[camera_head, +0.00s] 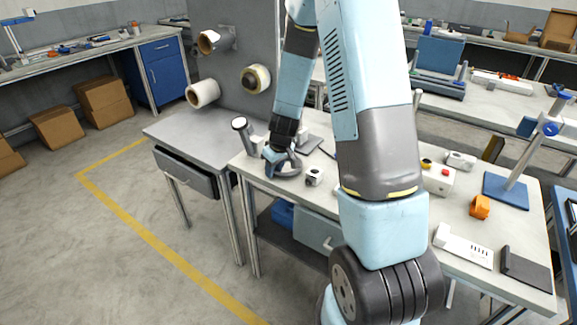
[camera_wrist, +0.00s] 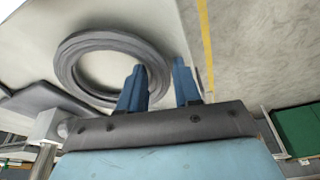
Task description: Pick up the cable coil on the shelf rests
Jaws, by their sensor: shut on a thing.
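The cable coil (camera_wrist: 68,62) is a dark grey ring. In the wrist view it lies on or just above the pale worktop, and its right side passes between my two blue fingers. My gripper (camera_wrist: 159,66) is shut on that side of the ring; one finger is inside the ring and the other outside. In the head view the coil (camera_head: 297,166) is at the left end of the bench, with my gripper (camera_head: 273,154) at its left side. The arm reaches down from above and hides part of the bench. I cannot tell whether the coil touches the surface.
A small white block (camera_head: 314,177) stands close right of the coil. A lamp-like stand (camera_head: 241,126) is to the left. A grey side table (camera_head: 192,138) adjoins the bench. Tape rolls (camera_head: 256,78) hang on the panel behind. An orange item (camera_head: 481,207) lies farther right.

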